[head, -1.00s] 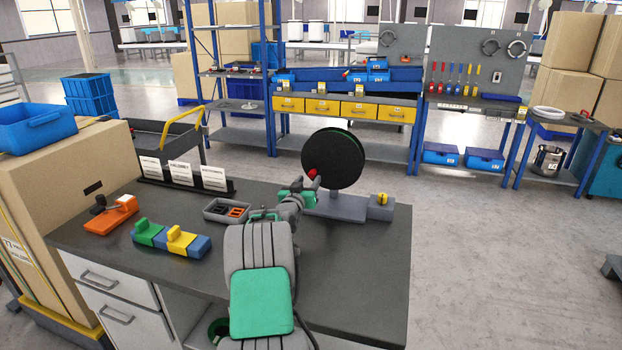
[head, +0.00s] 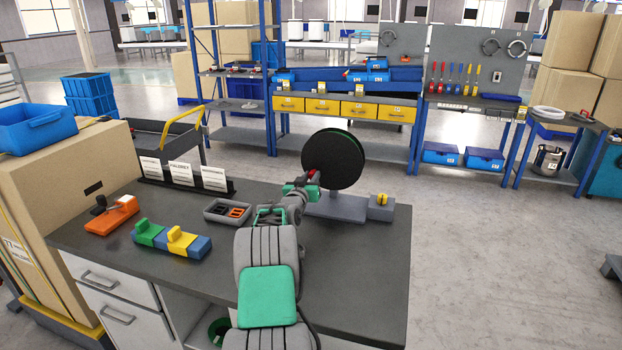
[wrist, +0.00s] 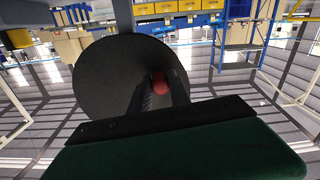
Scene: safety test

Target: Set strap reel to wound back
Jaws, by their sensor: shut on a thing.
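The strap reel, a large black disc (head: 340,150) with a thin green edge, stands upright on a grey base (head: 345,207) at the far right of the dark workbench. Its red knob (wrist: 160,82) shows between my gripper's fingers in the wrist view, where the disc (wrist: 105,75) fills the middle left. My gripper (head: 313,174) is at the lower left of the disc's face, shut on the red knob. In the head view the gripper hides most of the knob. A grey block with a yellow top (head: 381,205) sits at the right end of the base.
On the bench (head: 350,262) are a grey tray (head: 227,211) of small parts, a blue block with green and yellow knobs (head: 172,240), an orange device (head: 112,216) and a black holder of white cards (head: 185,176). The bench's right front is clear.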

